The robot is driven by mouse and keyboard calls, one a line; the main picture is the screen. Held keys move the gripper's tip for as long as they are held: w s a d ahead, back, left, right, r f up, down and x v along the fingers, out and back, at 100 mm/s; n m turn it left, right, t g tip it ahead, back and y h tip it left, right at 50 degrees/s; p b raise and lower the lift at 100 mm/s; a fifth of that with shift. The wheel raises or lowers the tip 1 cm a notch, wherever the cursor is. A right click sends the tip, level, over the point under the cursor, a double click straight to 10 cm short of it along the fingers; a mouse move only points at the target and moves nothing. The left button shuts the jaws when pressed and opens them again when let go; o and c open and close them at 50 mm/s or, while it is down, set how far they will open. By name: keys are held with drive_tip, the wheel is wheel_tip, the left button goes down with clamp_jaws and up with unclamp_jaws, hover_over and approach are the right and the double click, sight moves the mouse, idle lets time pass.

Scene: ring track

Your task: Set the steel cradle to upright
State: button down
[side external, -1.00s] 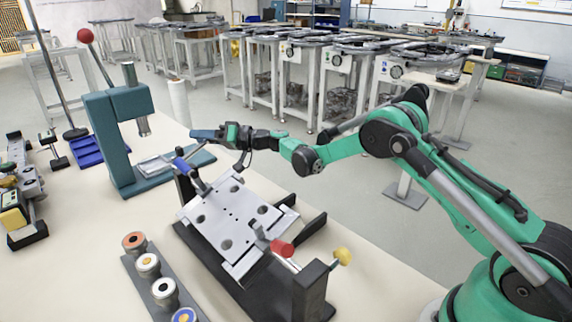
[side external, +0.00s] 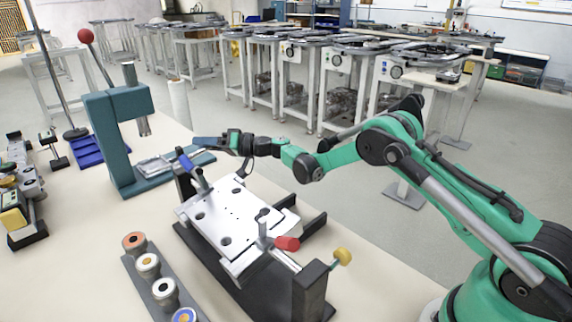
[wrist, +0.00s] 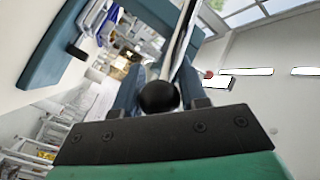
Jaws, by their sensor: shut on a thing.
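The steel cradle (side external: 222,218) is a flat plate with holes, held tilted between black end posts over a dark base. It carries a blue-handled clamp (side external: 186,163) at its far end and a red-handled clamp (side external: 287,243) at its near end. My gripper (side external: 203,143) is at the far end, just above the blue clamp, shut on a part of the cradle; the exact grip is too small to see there. In the wrist view a black ball knob (wrist: 157,97) sits between my fingers, with a thin pale plate edge beyond it.
A teal press (side external: 118,140) with a red-balled lever stands behind left. A rack of round parts (side external: 163,291) lies left of the cradle. Bare table shows along the right side.

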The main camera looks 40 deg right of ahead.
drive_tip(key=shift+f, duration=0.7)
drive_tip(key=c, duration=0.5)
unclamp_jaws()
drive_tip(key=shift+d, duration=0.1)
drive_tip(key=shift+s+d, duration=0.1)
drive_tip(key=shift+v, duration=2.65)
drive_tip(key=shift+d+r, duration=0.1)
